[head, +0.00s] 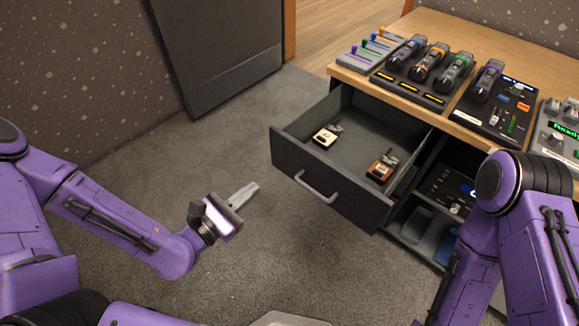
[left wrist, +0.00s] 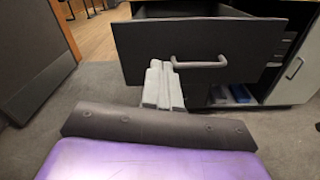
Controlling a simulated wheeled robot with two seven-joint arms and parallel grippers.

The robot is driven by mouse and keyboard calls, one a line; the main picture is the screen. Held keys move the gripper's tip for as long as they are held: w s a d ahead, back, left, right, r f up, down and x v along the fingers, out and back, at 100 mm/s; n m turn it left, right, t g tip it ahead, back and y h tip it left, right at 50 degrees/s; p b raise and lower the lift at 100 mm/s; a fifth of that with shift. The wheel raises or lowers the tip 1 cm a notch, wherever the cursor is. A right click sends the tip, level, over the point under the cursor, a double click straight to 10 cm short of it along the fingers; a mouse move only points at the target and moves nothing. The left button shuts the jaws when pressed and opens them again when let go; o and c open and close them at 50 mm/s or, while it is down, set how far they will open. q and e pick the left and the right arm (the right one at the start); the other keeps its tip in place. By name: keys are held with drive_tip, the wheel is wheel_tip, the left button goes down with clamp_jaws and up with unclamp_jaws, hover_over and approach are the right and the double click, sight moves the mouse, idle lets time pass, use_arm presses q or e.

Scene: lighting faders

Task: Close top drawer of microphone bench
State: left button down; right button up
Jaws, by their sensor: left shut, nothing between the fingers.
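The top drawer (head: 325,179) of the microphone bench (head: 444,120) stands pulled well out, with a dark grey front and a silver bar handle. Two small items lie inside it, one pale-topped (head: 326,135) and one brown-topped (head: 382,168). My left gripper (head: 251,189) is shut and empty, left of the drawer front and apart from it in the head view. In the left wrist view its closed fingers (left wrist: 163,85) point toward the drawer front (left wrist: 205,45), overlapping it just left of the handle (left wrist: 199,63). My right gripper is not in view; only my right arm shows.
Microphones in chargers (head: 428,65), a control box (head: 500,110) and small faders stand on the wooden top. An open shelf (head: 440,195) with devices lies below the drawer, at its right. A dark door panel (head: 220,50) stands at the back left. Grey carpet (head: 250,255) around my left gripper is clear.

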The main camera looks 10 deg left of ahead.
use_arm(q)
drive_tip(key=n, duration=0.1)
drive_tip(key=n+b, duration=0.1)
drive_tip(key=b, duration=0.9)
approach(297, 149)
drive_tip(key=f, duration=0.1)
drive_tip(key=x, duration=0.7)
drive_tip(key=shift+s+r+p, duration=0.1)
drive_tip(key=shift+r+p, duration=0.2)
drive_tip(key=shift+r, duration=0.15)
